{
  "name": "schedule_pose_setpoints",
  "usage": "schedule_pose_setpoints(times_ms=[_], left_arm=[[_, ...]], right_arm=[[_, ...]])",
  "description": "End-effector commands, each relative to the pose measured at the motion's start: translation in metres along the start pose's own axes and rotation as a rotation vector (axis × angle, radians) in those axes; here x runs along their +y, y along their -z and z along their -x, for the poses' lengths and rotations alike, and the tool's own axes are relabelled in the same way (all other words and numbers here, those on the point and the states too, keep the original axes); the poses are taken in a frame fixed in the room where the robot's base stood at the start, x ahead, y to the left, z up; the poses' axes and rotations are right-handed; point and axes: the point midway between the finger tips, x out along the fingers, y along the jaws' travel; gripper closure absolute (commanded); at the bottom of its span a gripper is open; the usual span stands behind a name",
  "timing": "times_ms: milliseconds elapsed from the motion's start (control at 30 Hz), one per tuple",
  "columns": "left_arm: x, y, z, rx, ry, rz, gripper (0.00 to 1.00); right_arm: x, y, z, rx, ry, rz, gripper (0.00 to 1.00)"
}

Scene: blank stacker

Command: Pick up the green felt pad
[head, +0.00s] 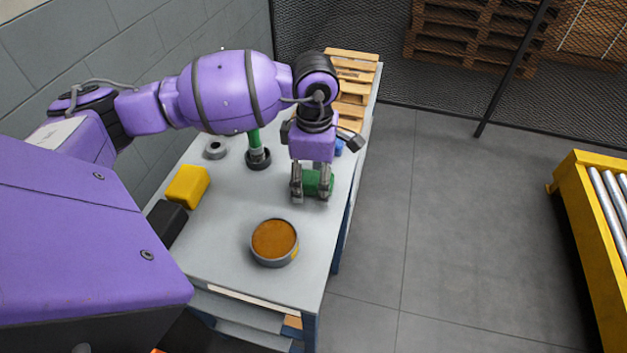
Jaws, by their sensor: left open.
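The green felt pad (312,183) lies on the grey workbench (225,245), right of its middle. My left gripper (311,195) points down over the pad, with one finger on its left side and one at its right. The fingers are open around the pad. They hide part of it, and I cannot tell whether they touch it. My right gripper does not show.
A round tin with a brown top (274,240) stands in front of the pad. A yellow block (187,186) and a black block (166,222) lie at the left. A green post (256,148) and a grey ring (215,149) stand behind. A small wooden pallet (352,75) lies at the far end.

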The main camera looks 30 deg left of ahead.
Motion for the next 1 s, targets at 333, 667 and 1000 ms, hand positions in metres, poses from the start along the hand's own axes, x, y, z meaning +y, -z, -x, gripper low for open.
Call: schedule_pose_setpoints(times_ms=[333,667,1000], left_arm=[[0.0,0.0,-0.001,0.0,0.0,0.0,0.52],[0.0,0.0,0.0,0.0,-0.001,0.001,0.72],[0.001,0.0,0.013,-0.001,-0.002,0.002,0.72]], right_arm=[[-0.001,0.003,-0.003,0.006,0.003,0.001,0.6],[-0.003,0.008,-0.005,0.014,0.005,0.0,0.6],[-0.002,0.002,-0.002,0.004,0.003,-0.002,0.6]])
